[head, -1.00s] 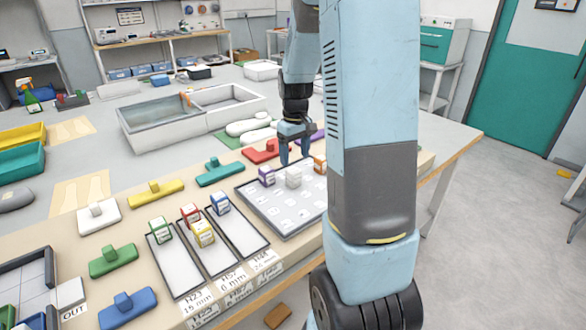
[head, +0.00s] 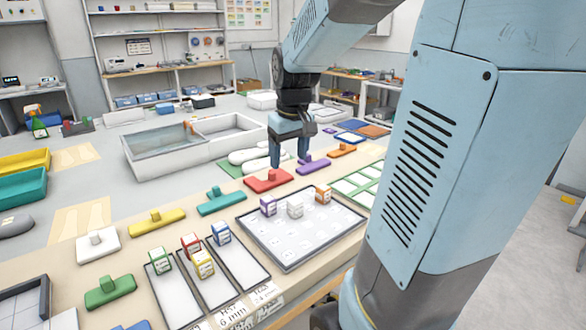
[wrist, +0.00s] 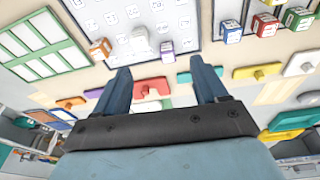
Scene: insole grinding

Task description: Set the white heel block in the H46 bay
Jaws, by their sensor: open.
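The white heel block (head: 295,208) stands on the white tray with marked squares (head: 290,262), between a purple block (head: 268,205) and an orange block (head: 323,194). It also shows in the wrist view (wrist: 140,36). My gripper (head: 289,158) is open and empty, raised beyond the tray; its fingers show in the wrist view (wrist: 162,70). Three long bays lie left of the tray. The right bay (head: 240,262), with a blue block (head: 221,233) at its far end, appears to be H46, but its label is hard to read.
Red and yellow blocks (head: 203,264) stand at the middle bay, a green block (head: 160,260) at the left one. Coloured handled pieces, such as the red one (head: 268,181), line the tray's far side. A grey basin (head: 160,150) stands behind.

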